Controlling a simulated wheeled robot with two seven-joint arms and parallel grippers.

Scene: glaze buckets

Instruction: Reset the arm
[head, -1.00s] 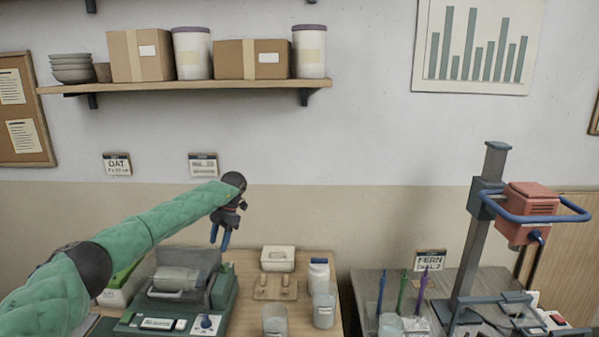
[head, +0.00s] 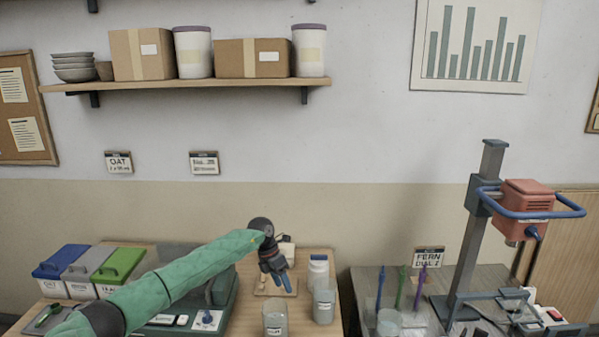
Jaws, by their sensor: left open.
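My left arm, in a green sleeve, reaches in from the lower left of the head view. My left gripper (head: 286,283) has blue fingers and points down. It is open and empty in front of a wooden block (head: 262,289) on the wooden table (head: 250,315), which it partly hides. A white lidded jar (head: 318,268) and two clear beakers, one at the front (head: 275,320) and one at the right (head: 324,302), stand close to its right and below it. My right gripper is not in view.
A green balance (head: 205,322) is partly behind my arm. Bins with blue (head: 62,262), grey and green lids stand at the left. A red-headed mixer stand (head: 525,200) and several coloured tools (head: 401,285) are on the right table. A shelf (head: 190,84) hangs above.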

